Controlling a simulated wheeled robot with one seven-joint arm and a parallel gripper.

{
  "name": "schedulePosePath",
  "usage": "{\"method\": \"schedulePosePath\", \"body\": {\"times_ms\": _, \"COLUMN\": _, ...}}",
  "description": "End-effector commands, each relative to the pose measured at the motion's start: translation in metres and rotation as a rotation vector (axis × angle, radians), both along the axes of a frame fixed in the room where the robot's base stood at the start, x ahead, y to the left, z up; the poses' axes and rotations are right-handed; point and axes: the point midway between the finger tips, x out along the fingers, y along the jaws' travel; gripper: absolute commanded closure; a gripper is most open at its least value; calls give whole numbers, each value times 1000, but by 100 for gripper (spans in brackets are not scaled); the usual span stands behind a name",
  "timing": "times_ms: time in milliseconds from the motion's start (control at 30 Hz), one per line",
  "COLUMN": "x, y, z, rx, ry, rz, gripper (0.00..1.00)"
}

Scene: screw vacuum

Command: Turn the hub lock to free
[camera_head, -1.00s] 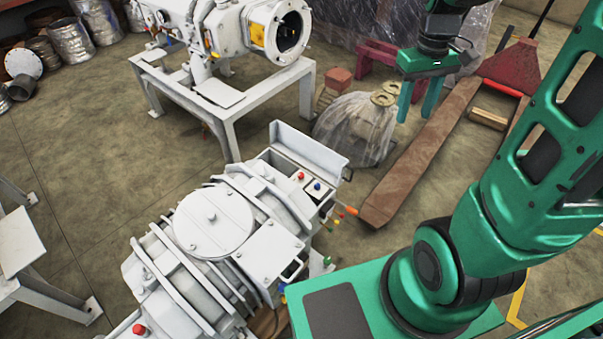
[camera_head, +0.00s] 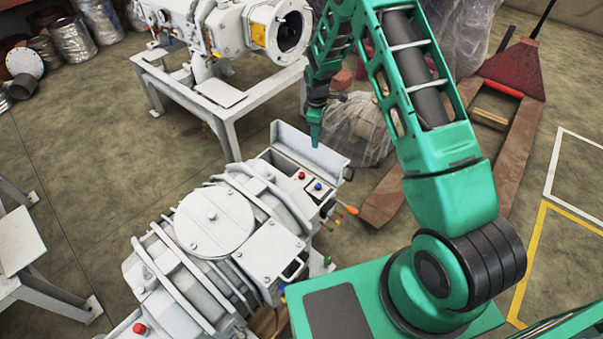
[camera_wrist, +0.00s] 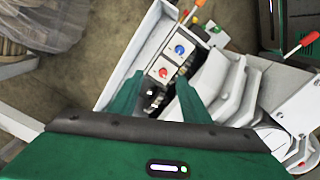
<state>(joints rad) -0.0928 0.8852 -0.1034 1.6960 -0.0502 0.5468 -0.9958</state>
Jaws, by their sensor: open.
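A white machine (camera_head: 200,265) fills the lower left of the head view. On its end box sit a red knob (camera_head: 301,175) and a blue knob (camera_head: 317,186) on white plates. In the wrist view the red knob (camera_wrist: 163,72) and the blue knob (camera_wrist: 180,50) lie just beyond my fingertips. An orange-handled lever (camera_head: 349,210) sticks out of the box's side. I cannot tell which of these is the hub lock. My gripper (camera_head: 315,136) points down above the end box, open and empty. In the wrist view its two fingers (camera_wrist: 157,88) stand apart over a dark slot.
A raised white end plate (camera_head: 310,148) stands along the box beside my gripper. Yellow and green small handles (camera_wrist: 213,28) are close by. A second white machine on a stand (camera_head: 225,95), a plastic-wrapped heap (camera_head: 355,130) and a pallet jack (camera_head: 515,75) stand behind.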

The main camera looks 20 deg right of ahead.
Motion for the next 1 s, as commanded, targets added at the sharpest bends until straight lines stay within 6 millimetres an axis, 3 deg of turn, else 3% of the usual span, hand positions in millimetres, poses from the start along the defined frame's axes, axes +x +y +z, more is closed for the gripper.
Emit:
{"method": "schedulePosePath", "body": {"times_ms": 33, "x": 3, "y": 11, "z": -24, "rx": 6, "ry": 8, "rz": 47, "gripper": 57}}
{"method": "schedulePosePath", "body": {"times_ms": 100, "x": 8, "y": 24, "z": -49, "rx": 15, "ry": 9, "rz": 106, "gripper": 57}}
{"method": "schedulePosePath", "body": {"times_ms": 233, "x": 13, "y": 41, "z": -84, "rx": 27, "ry": 10, "rz": 185, "gripper": 57}}
{"method": "schedulePosePath", "body": {"times_ms": 567, "x": 15, "y": 52, "z": -119, "rx": 37, "ry": 9, "rz": 239, "gripper": 57}}
{"method": "schedulePosePath", "body": {"times_ms": 1000, "x": 14, "y": 51, "z": -192, "rx": 37, "ry": 10, "rz": 237, "gripper": 57}}
